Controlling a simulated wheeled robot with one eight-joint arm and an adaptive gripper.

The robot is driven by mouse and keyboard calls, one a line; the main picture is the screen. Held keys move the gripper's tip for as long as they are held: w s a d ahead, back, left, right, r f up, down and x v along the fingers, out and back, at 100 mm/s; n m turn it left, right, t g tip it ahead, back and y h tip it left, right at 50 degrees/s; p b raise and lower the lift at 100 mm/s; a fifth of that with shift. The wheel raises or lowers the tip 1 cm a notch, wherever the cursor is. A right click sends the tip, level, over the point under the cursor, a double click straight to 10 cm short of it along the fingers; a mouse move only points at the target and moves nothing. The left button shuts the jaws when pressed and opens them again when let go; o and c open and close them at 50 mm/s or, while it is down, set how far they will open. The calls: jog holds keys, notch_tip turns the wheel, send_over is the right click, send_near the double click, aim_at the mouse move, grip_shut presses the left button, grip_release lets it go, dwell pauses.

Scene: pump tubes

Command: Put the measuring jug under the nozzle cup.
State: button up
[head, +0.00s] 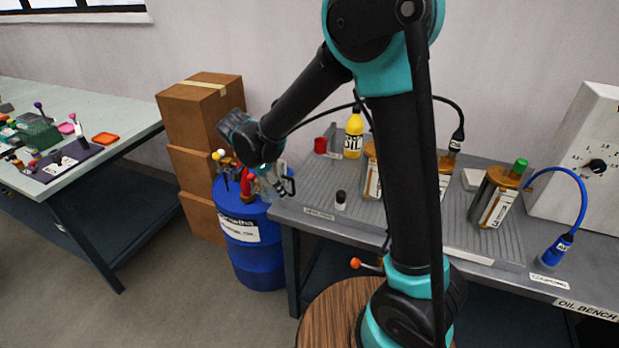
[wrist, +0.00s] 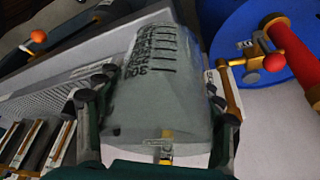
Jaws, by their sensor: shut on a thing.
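The measuring jug (wrist: 155,60), clear with black graduation marks, fills the middle of the wrist view. My gripper (wrist: 160,85) is shut around its sides. In the head view my gripper (head: 262,172) holds the jug (head: 277,184) near the rim of the blue drum, by the left end of the oil bench; the jug is small and partly hidden there. I cannot pick out the nozzle cup for certain. A red pump with brass fittings (head: 247,184) stands on the drum and also shows in the wrist view (wrist: 293,52), right of the jug.
The blue drum (head: 255,262) stands between stacked cardboard boxes (head: 200,115) and the grey oil bench (head: 300,214). My arm hides part of the bench.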

send_over(309, 184)
jog(key=s+a, duration=0.2)
jog(key=a, duration=0.1)
jog(key=shift+s+a, duration=0.1)
jog(key=shift+a, duration=0.1)
jog(key=shift+w+d+f, duration=0.25)
jog(key=shift+w+d, duration=0.15)
jog(key=shift+d, duration=0.2)
jog(key=shift+w+d+f, duration=0.2)
jog(key=shift+w+d, duration=0.2)
jog(key=shift+d, duration=0.15)
jog(key=shift+f, duration=0.25)
jog(key=o, duration=1.3)
jog(key=shift+f, duration=0.15)
jog(key=v, duration=1.2)
